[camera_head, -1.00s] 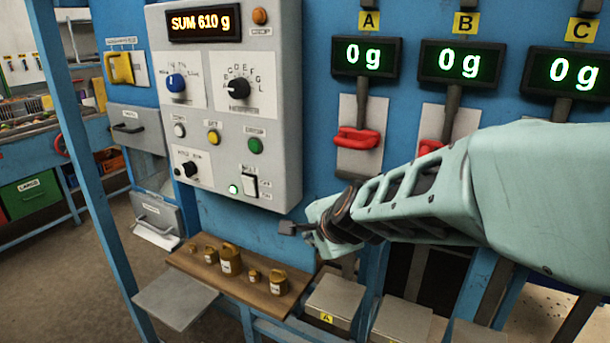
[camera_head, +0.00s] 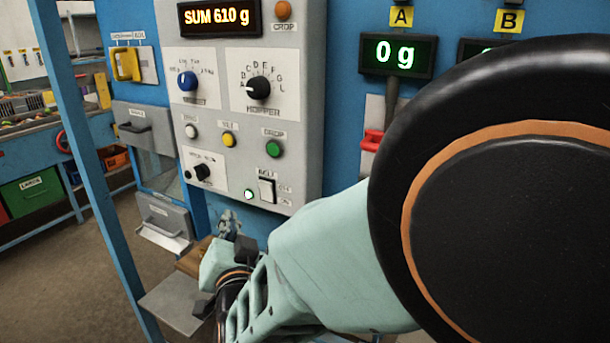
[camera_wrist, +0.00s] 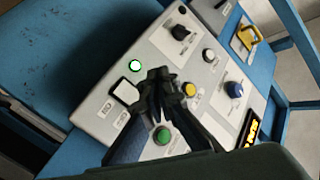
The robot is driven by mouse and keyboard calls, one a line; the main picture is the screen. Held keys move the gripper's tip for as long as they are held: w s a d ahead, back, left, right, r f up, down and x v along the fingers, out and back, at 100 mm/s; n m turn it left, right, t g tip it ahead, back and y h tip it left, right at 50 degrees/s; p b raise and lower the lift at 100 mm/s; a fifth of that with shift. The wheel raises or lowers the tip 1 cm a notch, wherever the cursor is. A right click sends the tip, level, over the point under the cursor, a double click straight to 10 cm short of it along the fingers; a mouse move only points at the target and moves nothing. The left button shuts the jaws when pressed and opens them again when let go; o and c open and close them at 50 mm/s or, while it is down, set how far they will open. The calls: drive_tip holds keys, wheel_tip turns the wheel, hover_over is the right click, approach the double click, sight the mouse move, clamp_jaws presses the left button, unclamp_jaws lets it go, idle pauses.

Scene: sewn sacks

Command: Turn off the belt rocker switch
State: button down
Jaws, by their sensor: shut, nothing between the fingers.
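The belt rocker switch (camera_head: 267,190) is a small white rocker in a dark frame, low on the grey control panel (camera_head: 303,150). A lit green lamp (camera_head: 249,195) is just to its left. In the wrist view the rocker (camera_wrist: 126,91) lies left of my fingertips, with the lit lamp (camera_wrist: 135,66) beyond it. My gripper (camera_wrist: 160,82) is shut and empty, in front of the panel. In the head view my gripper (camera_head: 244,250) is below the rocker and partly hidden by my arm. I see no contact with the rocker.
A green drop button (camera_head: 274,149), a yellow button (camera_head: 228,139) and a hopper knob (camera_head: 258,87) share the panel. A display (camera_head: 219,18) reads SUM 610 g. A blue post (camera_head: 95,180) stands at left. My arm hides much of the right side.

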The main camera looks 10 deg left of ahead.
sight(266, 192)
drive_tip(key=shift+w+d+r, duration=0.2)
drive_tip(key=shift+w+d, duration=0.35)
drive_tip(key=shift+w, duration=0.8)
drive_tip(key=shift+w+d+r, duration=0.2)
drive_tip(key=shift+w+d, duration=0.4)
drive_tip(key=shift+w, duration=0.8)
drive_tip(key=shift+w+d+r, duration=0.2)
drive_tip(key=shift+w+d, duration=0.35)
drive_tip(key=shift+w, duration=0.8)
drive_tip(key=shift+w+d, duration=0.1)
drive_tip(key=shift+w+b, duration=0.25)
drive_tip(key=shift+b, duration=0.1)
drive_tip(key=shift+w+d+r, duration=0.1)
drive_tip(key=shift+w+d, duration=0.1)
drive_tip(key=shift+w, duration=0.15)
drive_tip(key=shift+s+b, duration=0.1)
drive_tip(key=shift+b, duration=0.2)
drive_tip(key=shift+s+a+b, duration=0.3)
drive_tip(key=shift+s+b, duration=0.05)
drive_tip(key=shift+s, duration=0.35)
